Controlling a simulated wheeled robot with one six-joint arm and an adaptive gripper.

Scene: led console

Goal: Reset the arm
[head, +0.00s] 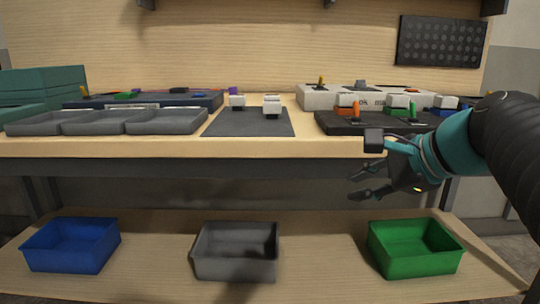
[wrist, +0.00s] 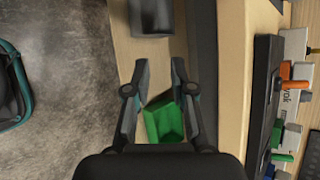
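My gripper (head: 366,183) is at the right in the head view, in front of the bench's front edge and below the level of its top. Its fingers are spread apart with nothing between them. In the wrist view my gripper (wrist: 160,72) also shows open, pointing along the lower shelf, with the green bin (wrist: 165,122) seen beyond and between the fingers. My arm comes in from the right edge of the head view.
The bench top (head: 190,145) holds a grey tray (head: 107,121), a dark mat (head: 247,121) with white blocks, and a black console (head: 335,123) with coloured levers. Below, a blue bin (head: 71,245), a grey bin (head: 235,251) and a green bin (head: 414,247) stand apart on the shelf.

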